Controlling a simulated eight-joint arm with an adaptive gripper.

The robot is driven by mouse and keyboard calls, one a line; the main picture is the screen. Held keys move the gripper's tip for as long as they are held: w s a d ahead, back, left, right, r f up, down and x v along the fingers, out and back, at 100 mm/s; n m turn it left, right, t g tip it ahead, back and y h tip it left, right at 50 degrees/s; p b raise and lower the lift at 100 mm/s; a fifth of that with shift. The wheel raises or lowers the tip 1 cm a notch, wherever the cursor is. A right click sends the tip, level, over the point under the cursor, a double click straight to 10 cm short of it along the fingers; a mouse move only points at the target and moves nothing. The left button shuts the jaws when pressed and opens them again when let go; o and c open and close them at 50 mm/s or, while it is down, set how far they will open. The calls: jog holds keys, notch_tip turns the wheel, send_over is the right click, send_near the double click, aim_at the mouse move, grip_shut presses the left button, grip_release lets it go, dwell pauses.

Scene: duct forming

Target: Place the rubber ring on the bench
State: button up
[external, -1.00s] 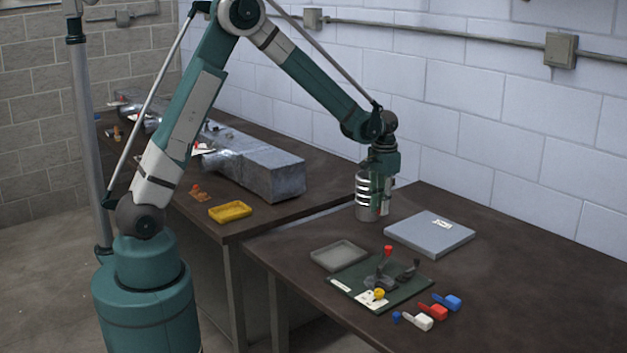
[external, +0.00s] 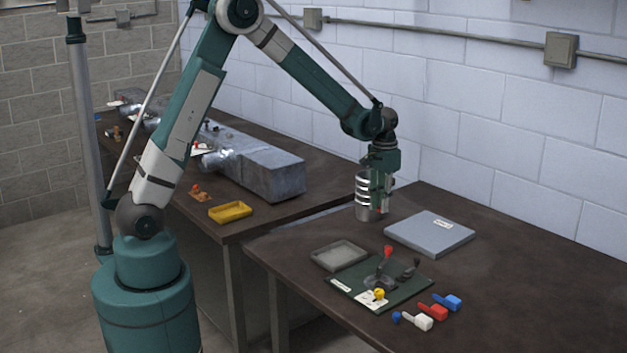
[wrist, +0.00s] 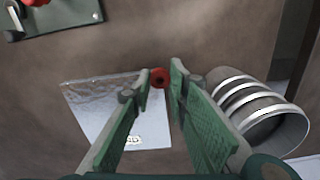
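The red rubber ring (wrist: 158,78) shows in the wrist view between my fingertips, its dark hole facing the camera. It appears to lie on the brown bench (wrist: 220,40), by the edge of the grey plate. My gripper (wrist: 159,80) points down with its fingers parted, a small gap showing beside the ring. In the external view, my gripper (external: 381,210) is low over the bench (external: 520,285), close beside the metal can; the ring is too small to make out there.
The ribbed metal can (external: 363,200) stands right beside my fingers, also in the wrist view (wrist: 250,105). The grey plate (external: 430,235) lies close by. A grey tray (external: 338,257), a green board with levers (external: 400,293) and several coloured pieces lie nearer the front.

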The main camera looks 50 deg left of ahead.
jog(key=shift+r, duration=0.15)
notch_tip(320, 180, up, 11)
jog(key=w+a+n, duration=0.2)
jog(key=a+n, duration=0.1)
jog(key=a, duration=1)
jog(key=w+a+n, duration=0.2)
jog(key=a, duration=1.2)
jog(key=s+a+n, duration=0.3)
jog(key=a, duration=1.1)
jog(key=s+a+n, duration=0.3)
jog(key=a, duration=1)
jog(key=s+a+n, duration=0.4)
jog(key=s+a, duration=1.2)
jog(key=a, duration=0.5)
jog(key=s+a+n, duration=0.5)
jog(key=s+a, duration=1)
jog(key=a, duration=0.5)
notch_tip(320, 180, down, 15)
